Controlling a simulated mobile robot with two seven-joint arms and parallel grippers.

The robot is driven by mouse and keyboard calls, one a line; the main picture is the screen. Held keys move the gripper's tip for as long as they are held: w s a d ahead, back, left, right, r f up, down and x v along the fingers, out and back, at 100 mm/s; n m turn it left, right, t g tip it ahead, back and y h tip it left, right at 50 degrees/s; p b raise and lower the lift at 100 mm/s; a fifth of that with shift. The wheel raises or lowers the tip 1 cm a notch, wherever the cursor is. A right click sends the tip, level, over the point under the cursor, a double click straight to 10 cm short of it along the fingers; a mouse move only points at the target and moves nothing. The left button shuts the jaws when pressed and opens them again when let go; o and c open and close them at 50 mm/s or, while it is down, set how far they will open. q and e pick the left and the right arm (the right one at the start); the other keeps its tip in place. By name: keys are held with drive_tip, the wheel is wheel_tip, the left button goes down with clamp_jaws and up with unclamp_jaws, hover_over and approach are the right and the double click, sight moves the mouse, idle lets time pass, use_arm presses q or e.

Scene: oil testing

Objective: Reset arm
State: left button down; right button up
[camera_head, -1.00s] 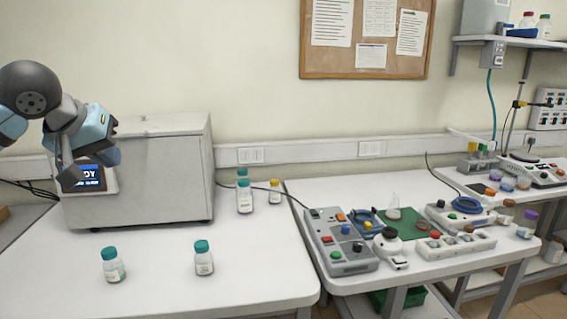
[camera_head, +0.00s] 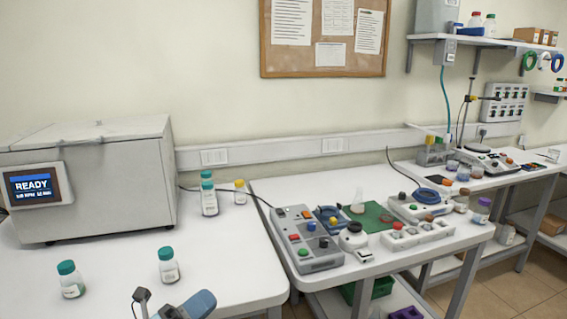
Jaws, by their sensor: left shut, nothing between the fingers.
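My left gripper (camera_head: 142,297) shows only in part at the bottom edge, low over the front of the left table. It is shut and empty, with a blue-grey part of my arm beside it. A white-grey box-shaped machine (camera_head: 85,178) with a lit screen (camera_head: 34,186) reading READY stands at the left on the table. Two teal-capped bottles, one at the left (camera_head: 71,281) and one nearer the gripper (camera_head: 168,266), stand upright on the table, apart from the gripper. My right gripper is not in view.
More capped bottles (camera_head: 209,200) stand at the back of the left table (camera_head: 225,255). A second table on the right holds a grey control box (camera_head: 304,240), a green mat (camera_head: 372,217) and other devices. The left table's middle is clear.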

use_arm(q)
drive_tip(key=s+a+f+n+g+y, duration=0.1)
drive_tip(key=s+a+f+n+y, duration=0.1)
drive_tip(key=s+f+n+y, duration=0.6)
drive_tip(key=s+a+f+n+g+y, duration=0.15)
drive_tip(key=s+f+n, duration=0.25)
drive_tip(key=f+n, duration=0.85)
drive_tip(key=s+a+f+n+g+y, duration=0.1)
drive_tip(key=s+f+n+y, duration=0.45)
drive_tip(key=f+n, duration=0.55)
wheel_tip(320, 180, up, 11)
drive_tip(key=s+a+m+p, duration=0.1)
drive_tip(key=p, duration=1.2)
drive_tip(key=shift+s+r+h+p, duration=0.2)
drive_tip(key=shift+s+h+p, duration=0.1)
drive_tip(key=shift+p, duration=0.1)
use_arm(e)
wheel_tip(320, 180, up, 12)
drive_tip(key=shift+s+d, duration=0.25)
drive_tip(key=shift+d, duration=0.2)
use_arm(q)
drive_tip(key=shift+m, duration=0.25)
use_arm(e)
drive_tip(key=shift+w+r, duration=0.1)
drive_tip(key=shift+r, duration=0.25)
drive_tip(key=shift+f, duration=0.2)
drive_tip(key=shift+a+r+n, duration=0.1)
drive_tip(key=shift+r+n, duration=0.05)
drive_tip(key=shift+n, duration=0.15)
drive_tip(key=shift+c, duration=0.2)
